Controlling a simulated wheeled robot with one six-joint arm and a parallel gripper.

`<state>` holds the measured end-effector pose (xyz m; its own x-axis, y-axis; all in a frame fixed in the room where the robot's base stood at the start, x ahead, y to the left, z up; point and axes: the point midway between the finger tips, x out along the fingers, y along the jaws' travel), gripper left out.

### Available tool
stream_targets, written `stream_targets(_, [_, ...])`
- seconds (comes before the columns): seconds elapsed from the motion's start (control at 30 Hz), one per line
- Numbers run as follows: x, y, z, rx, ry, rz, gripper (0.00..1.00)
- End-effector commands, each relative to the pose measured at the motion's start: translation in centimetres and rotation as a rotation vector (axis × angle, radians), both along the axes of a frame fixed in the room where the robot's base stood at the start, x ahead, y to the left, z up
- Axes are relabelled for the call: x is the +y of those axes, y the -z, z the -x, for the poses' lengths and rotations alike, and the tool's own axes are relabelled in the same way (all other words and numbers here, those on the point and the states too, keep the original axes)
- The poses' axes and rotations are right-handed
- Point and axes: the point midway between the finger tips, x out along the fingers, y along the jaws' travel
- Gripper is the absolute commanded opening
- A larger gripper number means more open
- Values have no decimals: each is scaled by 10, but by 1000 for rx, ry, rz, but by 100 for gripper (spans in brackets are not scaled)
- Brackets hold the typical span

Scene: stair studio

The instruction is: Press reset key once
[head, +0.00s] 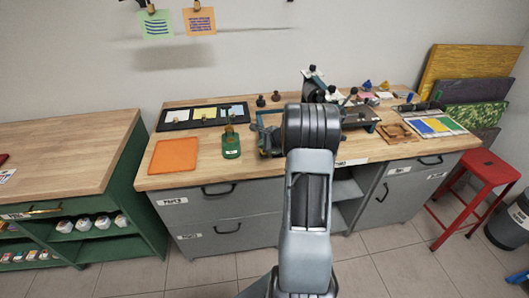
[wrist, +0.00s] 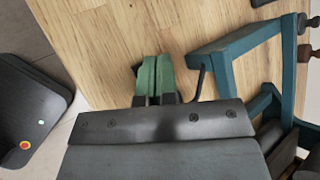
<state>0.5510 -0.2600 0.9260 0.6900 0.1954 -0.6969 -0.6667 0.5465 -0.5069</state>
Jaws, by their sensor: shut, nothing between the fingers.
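I cannot make out a key marked reset in either view. A small green device (head: 231,146) with a white label and a knob on top stands near the bench's front edge in the head view; its lettering is too small to read. I cannot tell whether the key is on it. My gripper (wrist: 156,76) shows in the wrist view with its green fingertips together and nothing between them. It is over the wooden bench top, beside a teal frame (wrist: 232,42).
The bench (head: 205,153) also holds an orange mat (head: 174,156) at left, a black tray (head: 175,124) behind, and small tools at right. The teal frame stands close to my gripper. A red stool (head: 490,170) is at far right.

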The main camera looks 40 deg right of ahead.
Motion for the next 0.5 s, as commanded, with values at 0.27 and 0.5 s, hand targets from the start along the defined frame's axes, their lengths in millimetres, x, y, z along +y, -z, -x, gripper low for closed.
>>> stream_targets(0.27, [0,-24,0,-1,-1,2,0])
stream_targets(0.5, [0,-46,0,-1,1,0,0])
